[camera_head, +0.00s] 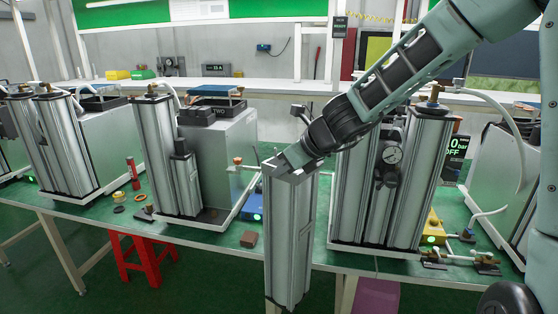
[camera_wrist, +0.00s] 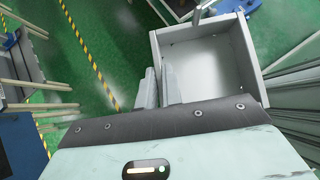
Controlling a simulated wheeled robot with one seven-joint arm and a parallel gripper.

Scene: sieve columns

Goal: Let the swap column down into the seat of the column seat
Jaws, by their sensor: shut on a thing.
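The swap column (camera_head: 290,240) is a tall, pale grey, ribbed column in the middle of the head view. It hangs roughly upright in front of the table's near edge, its lower end close to the bottom of the picture. My gripper (camera_head: 289,163) is shut on its top rim. In the wrist view the column's square, hollow top (camera_wrist: 205,58) shows, with the fingers (camera_wrist: 159,88) on its left wall. The middle unit, marked TWO (camera_head: 219,111), has one tall column and a dark base (camera_head: 211,215) beside it. I cannot tell clearly which part is the column seat.
The green table (camera_head: 110,203) carries several column units. A two-column unit (camera_head: 395,185) with a gauge stands just right of the held column. A brown block (camera_head: 249,239) and a blue box (camera_head: 252,207) lie to its left. A red stool (camera_head: 141,256) is under the table.

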